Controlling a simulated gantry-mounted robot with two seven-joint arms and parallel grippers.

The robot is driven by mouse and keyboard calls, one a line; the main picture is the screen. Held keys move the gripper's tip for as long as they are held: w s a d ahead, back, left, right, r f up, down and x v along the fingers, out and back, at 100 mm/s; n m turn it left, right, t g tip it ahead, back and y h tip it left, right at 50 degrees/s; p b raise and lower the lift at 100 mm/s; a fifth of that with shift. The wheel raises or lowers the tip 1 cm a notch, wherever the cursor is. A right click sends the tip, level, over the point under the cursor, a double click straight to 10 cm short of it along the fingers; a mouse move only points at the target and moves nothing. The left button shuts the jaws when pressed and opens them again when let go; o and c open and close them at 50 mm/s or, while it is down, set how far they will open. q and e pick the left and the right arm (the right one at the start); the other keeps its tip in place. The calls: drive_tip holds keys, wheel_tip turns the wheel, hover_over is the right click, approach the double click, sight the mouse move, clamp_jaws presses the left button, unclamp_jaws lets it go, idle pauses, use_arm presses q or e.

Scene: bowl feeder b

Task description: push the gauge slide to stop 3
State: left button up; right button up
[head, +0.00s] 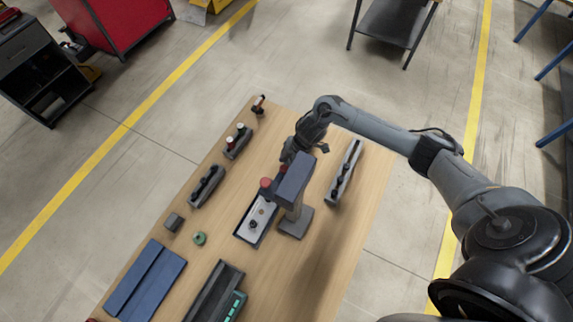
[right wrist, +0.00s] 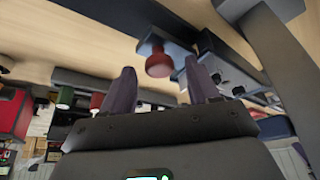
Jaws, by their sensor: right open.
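I cannot tell for certain which fixture is the gauge slide. A long narrow grey rail with dark parts on it (head: 345,172) lies at the right of the wooden table, and a shorter grey block with black parts (head: 206,186) lies at the left. No stop numbers are readable. My right gripper (head: 291,154) is over the table's far middle, left of the long rail, partly hidden behind a grey post-mounted head (head: 294,178). In the right wrist view its two dark fingers (right wrist: 161,88) are apart with nothing between them. A red knob (right wrist: 158,62) shows just beyond them. My left gripper is not in view.
A tray with knobs (head: 243,237) sits beside the post. The table's near right is clear.

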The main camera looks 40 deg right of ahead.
drive_tip(key=shift+a+f, duration=0.15)
drive_tip(key=shift+f, duration=0.2)
clamp_jaws()
